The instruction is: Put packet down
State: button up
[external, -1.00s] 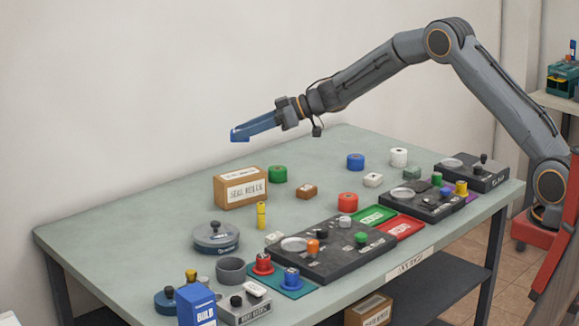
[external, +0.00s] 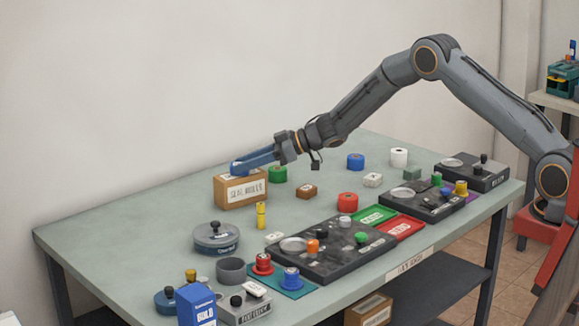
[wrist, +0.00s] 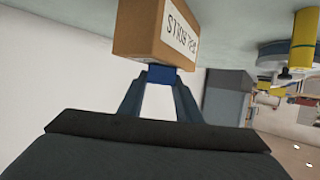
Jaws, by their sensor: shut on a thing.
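My gripper (external: 243,166) is at the back left of the table, with its blue fingers pointing left and slightly down. It is shut on a small blue packet (wrist: 159,75), which shows between the fingertips in the wrist view. In the external view the packet blends with the blue fingers. The box also fills the top of the wrist view (wrist: 140,32), close behind the packet. I cannot tell whether the packet touches it.
A green roll (external: 278,174) stands right of the box, with a small brown block (external: 307,192) nearby. Dark panels (external: 330,255) line the front edge. The table's back left is clear.

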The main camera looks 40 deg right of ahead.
jog(key=shift+f, duration=0.15)
jog(key=o, duration=1.1)
